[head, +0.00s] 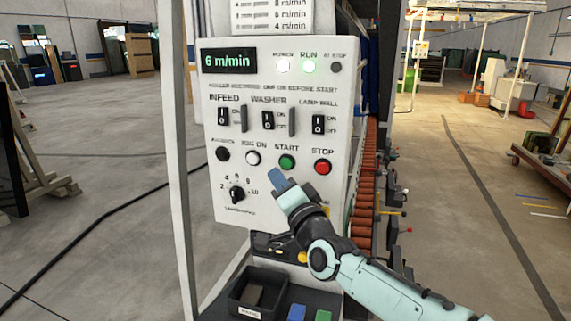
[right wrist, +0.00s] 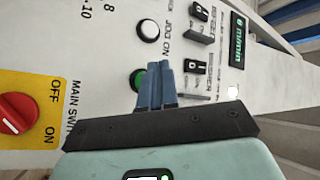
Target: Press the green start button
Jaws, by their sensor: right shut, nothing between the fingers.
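The green start button (head: 287,162) sits on the white control panel (head: 227,180), under the label START. In the right wrist view the green button (right wrist: 138,79) is partly hidden behind my fingers. My right gripper (head: 279,181) has its blue fingers shut together and empty, with the tips just below the green button in the head view. In the right wrist view the shut fingers (right wrist: 162,68) overlap the button's edge. I cannot tell whether they touch the panel. My left gripper is not in view.
The red stop button (head: 322,167) is right of START, and the white jog button (head: 252,158) is left. Infeed, washer and lamp wall switches sit above. A black tray (head: 246,300) stands below.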

